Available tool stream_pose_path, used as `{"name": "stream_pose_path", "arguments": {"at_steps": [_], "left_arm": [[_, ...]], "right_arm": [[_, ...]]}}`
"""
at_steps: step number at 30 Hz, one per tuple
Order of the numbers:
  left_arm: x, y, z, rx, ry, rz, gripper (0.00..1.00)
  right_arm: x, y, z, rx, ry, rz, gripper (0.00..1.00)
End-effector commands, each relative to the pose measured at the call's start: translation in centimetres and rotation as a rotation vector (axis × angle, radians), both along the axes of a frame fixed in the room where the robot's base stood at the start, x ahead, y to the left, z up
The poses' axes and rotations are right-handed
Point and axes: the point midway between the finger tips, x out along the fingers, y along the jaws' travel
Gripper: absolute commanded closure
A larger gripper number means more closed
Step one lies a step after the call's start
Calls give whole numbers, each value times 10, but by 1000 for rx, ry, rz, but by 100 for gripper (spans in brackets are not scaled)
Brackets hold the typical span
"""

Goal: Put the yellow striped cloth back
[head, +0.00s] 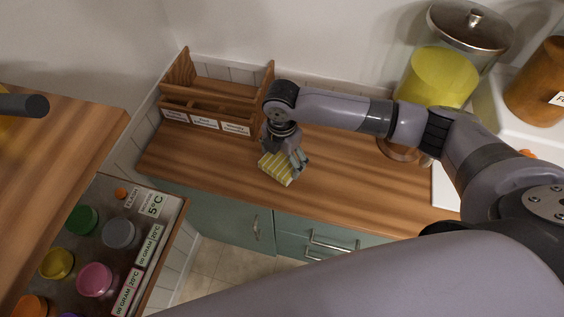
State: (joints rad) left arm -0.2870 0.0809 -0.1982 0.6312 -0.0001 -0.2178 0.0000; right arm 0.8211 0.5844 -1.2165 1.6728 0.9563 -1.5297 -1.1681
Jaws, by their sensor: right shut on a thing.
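The yellow striped cloth (276,168) has white stripes and hangs from my right gripper (290,155) over the wooden counter. The gripper is shut on its upper part and hides some of it. I cannot tell whether the cloth's lower edge touches the counter. A wooden rack (222,113) with labelled compartments stands at the back of the counter, up and left of the gripper. The labels are too small to read. My left gripper is not in view.
A glass jar with yellow contents (437,78) and a brown jar (540,88) stand at the right. A panel with coloured round pieces (95,280) is at the lower left. The wooden counter (350,185) is clear in front of the rack.

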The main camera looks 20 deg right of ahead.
Motion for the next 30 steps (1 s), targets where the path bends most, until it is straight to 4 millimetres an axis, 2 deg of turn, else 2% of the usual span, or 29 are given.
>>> {"name": "stream_pose_path", "arguments": {"at_steps": [3,7,19,20,27,30], "left_arm": [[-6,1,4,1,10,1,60],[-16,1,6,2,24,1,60],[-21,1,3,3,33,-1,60],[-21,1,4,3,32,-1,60],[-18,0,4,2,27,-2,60],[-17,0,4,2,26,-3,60]], "right_arm": [[-1,0,-19,-2,5,-2,43],[-1,0,-34,-2,3,-1,43],[-1,0,-40,-1,1,0,43],[-1,0,-39,-1,1,0,16],[0,0,-39,-1,1,0,0],[0,0,-39,-1,0,0,0]]}}
